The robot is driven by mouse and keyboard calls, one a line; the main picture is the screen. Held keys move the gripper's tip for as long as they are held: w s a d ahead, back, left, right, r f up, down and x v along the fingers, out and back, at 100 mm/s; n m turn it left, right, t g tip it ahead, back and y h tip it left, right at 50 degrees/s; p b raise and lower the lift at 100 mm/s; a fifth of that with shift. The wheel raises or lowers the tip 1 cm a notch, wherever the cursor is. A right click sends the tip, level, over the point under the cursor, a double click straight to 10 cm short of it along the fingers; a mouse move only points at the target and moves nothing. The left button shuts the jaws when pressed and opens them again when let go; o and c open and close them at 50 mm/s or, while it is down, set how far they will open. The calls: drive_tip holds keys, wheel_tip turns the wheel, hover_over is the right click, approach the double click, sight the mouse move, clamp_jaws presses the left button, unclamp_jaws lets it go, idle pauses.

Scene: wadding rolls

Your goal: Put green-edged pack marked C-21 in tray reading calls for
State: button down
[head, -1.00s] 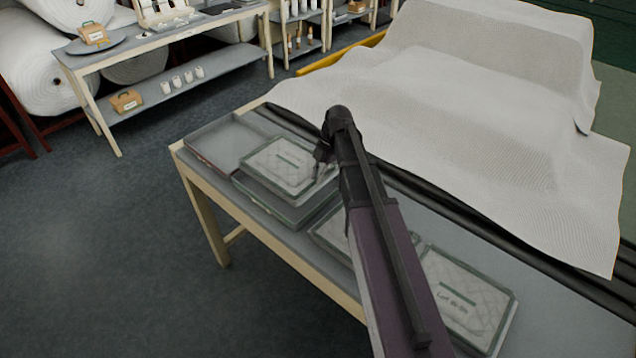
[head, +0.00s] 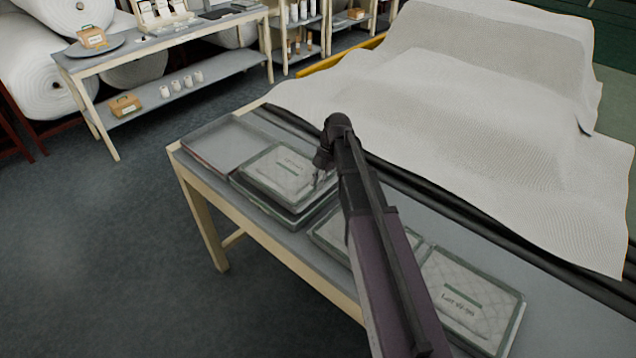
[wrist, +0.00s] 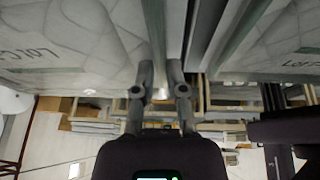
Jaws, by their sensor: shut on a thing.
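A pale quilted pack with a green edge (head: 283,176) is at a grey tray (head: 291,218), low over it or in it; I cannot tell if it touches the bottom. Its label is too small to read in the head view. My gripper (head: 320,181) is shut on the pack's right edge. In the wrist view my gripper (wrist: 159,78) closes on the edge of a pale pack (wrist: 75,35), whose lettering is only partly legible. The tray's own label is not visible.
An empty grey tray (head: 222,145) lies left of the held pack. A second pack (head: 328,236) is partly hidden by my arm, and a third (head: 466,302) lies at the right. White sheeting (head: 450,160) spreads behind the table.

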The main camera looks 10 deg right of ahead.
drive_tip(key=shift+f+b, duration=0.4)
drive_tip(key=shift+f, duration=0.15)
drive_tip(key=c, duration=0.7)
unclamp_jaws()
drive_tip(key=shift+r, duration=0.2)
drive_tip(key=shift+r+p, duration=0.75)
drive_tip(key=shift+p, duration=0.15)
drive_tip(key=p+v, duration=1)
drive_tip(key=v, duration=0.1)
drive_tip(key=shift+w+d+r, duration=0.1)
drive_tip(key=shift+d+r, duration=0.05)
